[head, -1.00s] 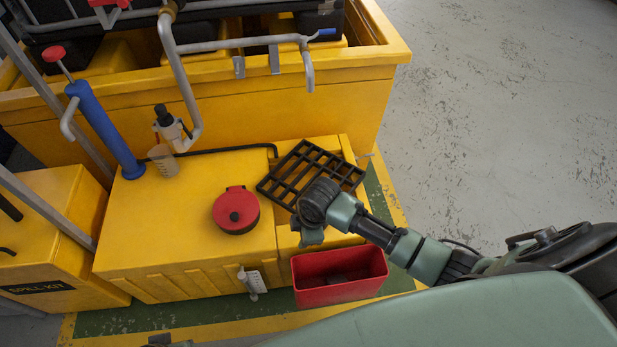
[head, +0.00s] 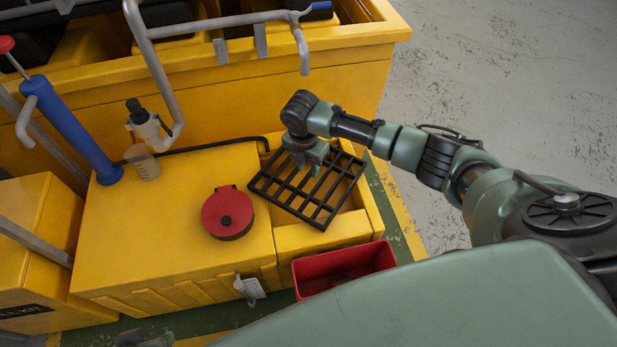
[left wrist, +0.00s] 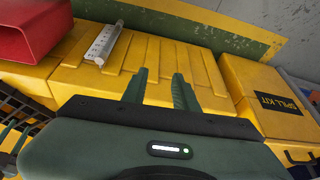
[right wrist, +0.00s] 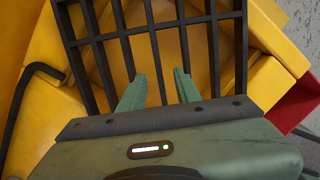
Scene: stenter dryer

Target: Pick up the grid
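The grid (head: 307,192) is a black rectangular grating. It lies tilted over the open recess at the right end of the yellow box. My right gripper (head: 307,170) is above the far part of the grid, pointing down. In the right wrist view its fingers (right wrist: 160,88) are apart, with grid bars (right wrist: 125,33) beyond them and one bar showing between them. I cannot tell whether they touch the grid. My left gripper (left wrist: 160,90) is open and empty, facing the yellow box's front; only a bit of it shows at the head view's bottom edge.
A red round lid (head: 228,212) lies on the yellow box (head: 170,235) left of the grid. A red bin (head: 343,268) hangs in front. A bottle (head: 143,122), a beaker (head: 143,160) and a blue pump (head: 70,130) stand at the left. A grey pipe (head: 160,70) overhangs behind.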

